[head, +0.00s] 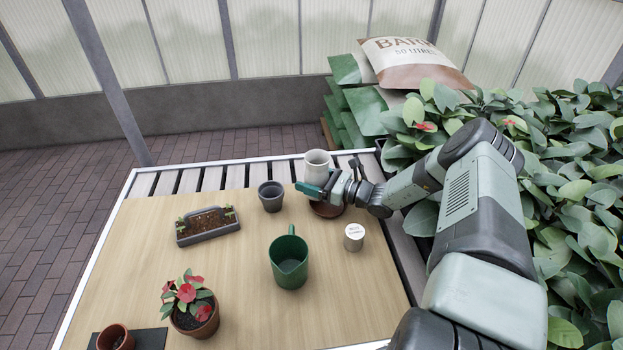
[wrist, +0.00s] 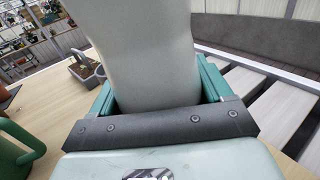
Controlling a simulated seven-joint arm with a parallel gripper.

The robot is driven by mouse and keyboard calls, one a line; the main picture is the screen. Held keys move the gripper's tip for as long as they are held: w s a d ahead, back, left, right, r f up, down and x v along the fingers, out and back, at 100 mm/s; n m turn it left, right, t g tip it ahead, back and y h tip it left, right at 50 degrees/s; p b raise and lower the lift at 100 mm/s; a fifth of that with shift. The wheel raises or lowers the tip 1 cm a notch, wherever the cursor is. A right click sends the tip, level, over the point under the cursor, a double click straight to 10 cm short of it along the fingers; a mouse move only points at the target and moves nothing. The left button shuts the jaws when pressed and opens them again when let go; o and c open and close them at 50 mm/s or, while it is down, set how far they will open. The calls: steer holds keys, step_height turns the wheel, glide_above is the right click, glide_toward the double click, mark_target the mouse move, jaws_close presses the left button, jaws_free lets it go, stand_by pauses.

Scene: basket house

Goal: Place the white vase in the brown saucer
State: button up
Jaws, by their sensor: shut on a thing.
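The white vase (head: 317,166) is at the far side of the table, in my gripper (head: 322,190). In the wrist view the vase (wrist: 150,60) fills the space between the two green fingers, and my gripper (wrist: 158,105) is shut on it. The vase looks upright in the head view. The brown saucer (head: 326,210) lies on the table just below and behind my gripper, which partly hides it. The vase appears above or just beyond the saucer; its base is hidden, so I cannot tell whether it touches the saucer.
A grey pot (head: 271,196) stands left of the saucer, and a white lidded jar (head: 354,237) to its right. A green jug (head: 289,260) is nearer. A planter tray (head: 208,225) and a flowering pot (head: 194,316) are at left. Leafy plants (head: 575,190) crowd the right side.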

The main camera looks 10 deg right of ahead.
mark_target(322, 163)
steer(key=shift+f, duration=0.3)
steer(key=o, duration=1.2)
steer(key=shift+c, duration=0.2)
steer(key=shift+r, duration=0.35)
steer(key=v, duration=0.2)
steer(key=shift+s+d, duration=0.1)
steer(key=shift+d, duration=0.25)
step_height(322, 163, up, 7)
steer(key=shift+s+r, duration=0.1)
steer(key=shift+s, duration=0.05)
steer(key=shift+d, duration=0.1)
